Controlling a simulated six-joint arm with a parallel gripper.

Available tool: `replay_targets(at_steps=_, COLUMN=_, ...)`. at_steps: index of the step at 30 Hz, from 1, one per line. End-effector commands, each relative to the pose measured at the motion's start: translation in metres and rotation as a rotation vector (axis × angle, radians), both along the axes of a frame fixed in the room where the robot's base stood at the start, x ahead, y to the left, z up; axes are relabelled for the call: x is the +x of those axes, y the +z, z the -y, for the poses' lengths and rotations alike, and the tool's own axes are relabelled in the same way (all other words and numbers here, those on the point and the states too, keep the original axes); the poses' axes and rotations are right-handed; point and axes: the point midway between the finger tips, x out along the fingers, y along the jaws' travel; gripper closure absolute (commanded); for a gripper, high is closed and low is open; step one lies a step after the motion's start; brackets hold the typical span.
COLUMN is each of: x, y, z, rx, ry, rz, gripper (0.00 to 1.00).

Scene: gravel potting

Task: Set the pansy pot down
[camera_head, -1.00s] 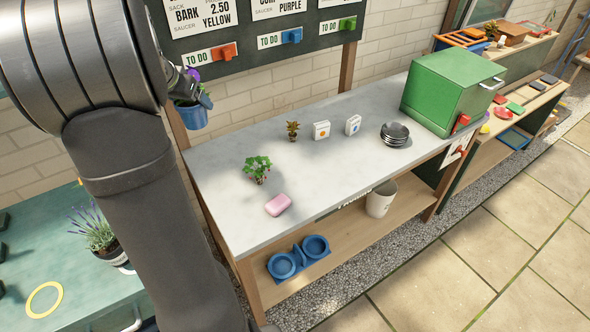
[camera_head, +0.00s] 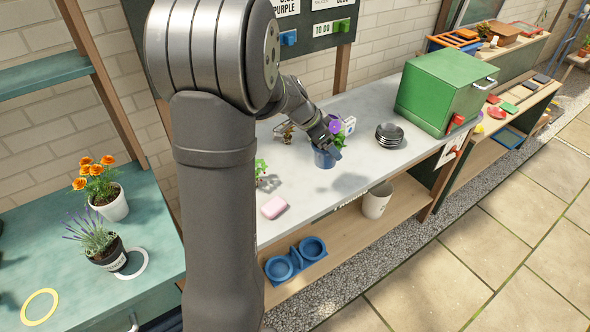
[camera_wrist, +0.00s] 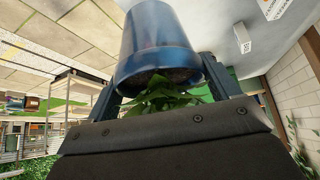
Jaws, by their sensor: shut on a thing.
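The pansy pot (camera_head: 324,159) is blue, with a purple flower (camera_head: 334,126) and green leaves above its rim. My gripper (camera_head: 331,141) is shut on it by the rim. The pot is upright above the grey counter (camera_head: 350,202), near its middle. Its shadow lies to the lower right, apart from its base, so it looks held just clear of the counter. In the wrist view the blue pot (camera_wrist: 158,42) sits between the two fingers, leaves towards the gripper, and its outer wall fills the top middle.
A small brown-leaved plant (camera_head: 287,133) and white cards stand behind the pot. Dark stacked saucers (camera_head: 389,135) and a green box (camera_head: 447,90) are right. Counter in front is clear.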

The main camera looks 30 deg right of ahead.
Motion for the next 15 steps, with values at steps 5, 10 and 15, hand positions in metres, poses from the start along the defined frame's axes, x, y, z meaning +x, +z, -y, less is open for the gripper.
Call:
replay_targets(at_steps=5, x=0.021, y=-0.017, z=-0.006, rx=0.001, ry=-0.004, rz=-0.002, gripper=0.55)
replay_targets(at_steps=10, x=0.058, y=-0.040, z=-0.018, rx=0.002, ry=-0.003, rz=-0.003, gripper=0.55)
replay_targets(at_steps=15, x=0.090, y=-0.059, z=-0.028, rx=-0.001, ry=-0.003, rz=-0.002, gripper=0.55)
